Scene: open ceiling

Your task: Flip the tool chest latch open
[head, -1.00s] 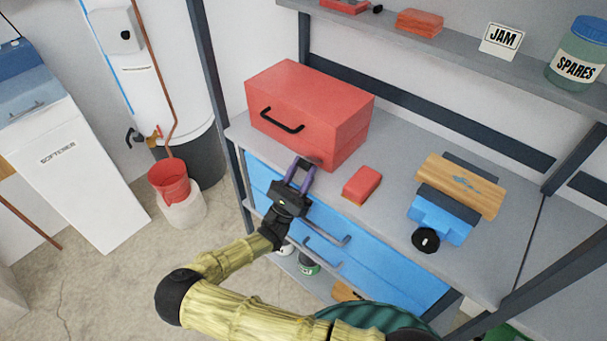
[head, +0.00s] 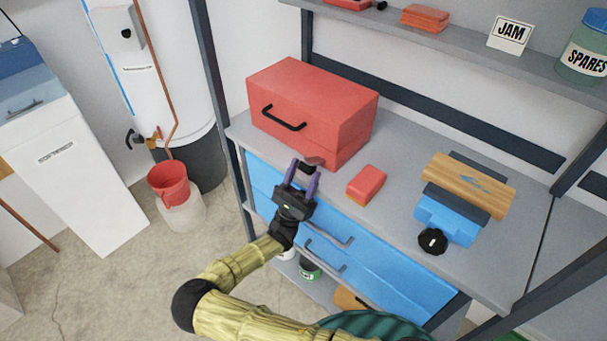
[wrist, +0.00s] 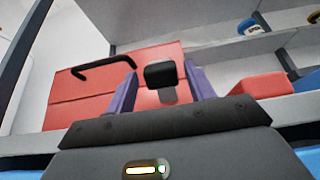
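The red tool chest (head: 300,95) sits on the grey workbench with its lid down and a black bar handle (head: 283,118) on its front. It also fills the middle of the wrist view (wrist: 80,105). The latch (head: 314,160) juts from the chest's lower front, right of the handle. In the wrist view its black tab (wrist: 160,74) stands above a grey plate (wrist: 167,95). My gripper (head: 303,175) is open just in front of the chest, its purple fingers on either side of the latch in the picture. I cannot tell whether they touch it.
A small red block (head: 366,184) lies right of my gripper on the workbench (head: 400,170). A blue vise (head: 447,215) holding a wooden board (head: 468,182) stands farther right. Blue drawers (head: 380,265) with bar handles lie below. A shelf (head: 450,55) runs above.

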